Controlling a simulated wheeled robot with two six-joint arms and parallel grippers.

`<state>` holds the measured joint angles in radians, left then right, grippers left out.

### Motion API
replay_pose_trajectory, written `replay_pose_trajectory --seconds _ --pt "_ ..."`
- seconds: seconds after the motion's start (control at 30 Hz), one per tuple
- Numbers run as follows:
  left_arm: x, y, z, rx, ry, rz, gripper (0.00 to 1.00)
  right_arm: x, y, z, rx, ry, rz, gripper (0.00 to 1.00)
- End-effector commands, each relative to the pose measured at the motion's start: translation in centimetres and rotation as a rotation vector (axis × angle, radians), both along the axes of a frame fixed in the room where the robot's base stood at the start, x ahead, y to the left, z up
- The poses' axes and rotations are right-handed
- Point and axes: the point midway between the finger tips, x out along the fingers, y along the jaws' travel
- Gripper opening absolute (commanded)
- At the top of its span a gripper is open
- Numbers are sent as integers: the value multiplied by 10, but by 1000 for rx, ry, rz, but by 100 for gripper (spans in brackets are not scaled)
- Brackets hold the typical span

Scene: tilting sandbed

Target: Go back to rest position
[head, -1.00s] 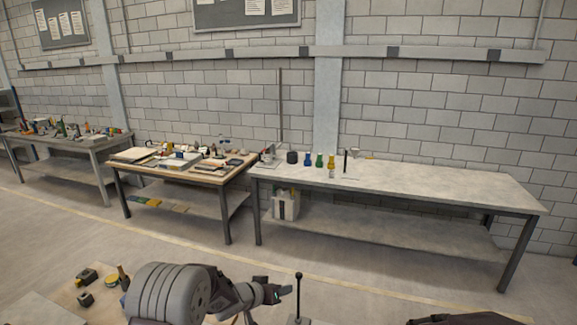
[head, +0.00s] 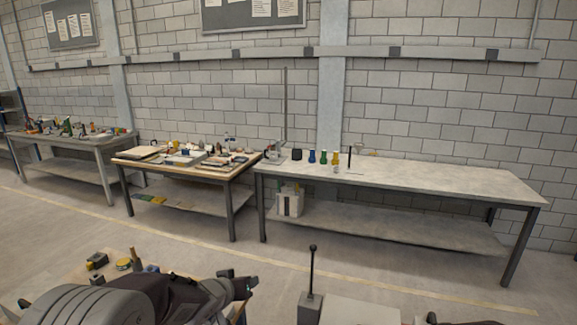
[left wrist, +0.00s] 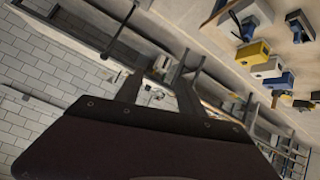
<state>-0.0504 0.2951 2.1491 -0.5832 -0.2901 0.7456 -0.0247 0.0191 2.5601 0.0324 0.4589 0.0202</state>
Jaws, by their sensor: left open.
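My left gripper (head: 247,284) is at the lower middle of the head view, at the end of my left arm. Its jaws are open, and I see nothing held between them. In the left wrist view the two dark fingers (left wrist: 163,72) stand apart. A black lever with a round knob (head: 312,268) stands upright on a grey box (head: 309,307), to the right of the left gripper and apart from it. My right gripper does not show in the head view.
A pale flat surface (head: 360,312) lies right of the lever. Small tools and blocks (head: 97,261) lie on a board at lower left. A long grey bench (head: 430,180) with coloured bottles and a cluttered wooden bench (head: 130,163) stand by the wall. The floor between is clear.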

Motion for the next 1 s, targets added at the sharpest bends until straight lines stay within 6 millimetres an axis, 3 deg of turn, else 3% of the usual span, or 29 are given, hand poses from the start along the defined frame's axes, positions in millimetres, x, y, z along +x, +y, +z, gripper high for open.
replay_pose_trajectory --seconds 0.03,0.17,0.2,0.33,0.4,0.47,0.57,1.0 --pt "-17 14 -20 20 37 43 46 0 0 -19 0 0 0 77" --pt "-86 48 -67 93 226 142 46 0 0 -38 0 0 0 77" --pt "-113 56 -83 115 307 160 46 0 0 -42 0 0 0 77" --pt "-201 61 -120 160 584 145 46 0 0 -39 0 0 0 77" --pt "-236 59 -133 174 702 108 46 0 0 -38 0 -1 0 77" --pt "-256 56 -139 184 774 67 46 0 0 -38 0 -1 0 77" --pt "-270 54 -141 217 824 -7 46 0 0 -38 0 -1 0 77" --pt "-268 54 -141 227 817 -21 46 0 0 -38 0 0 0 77"
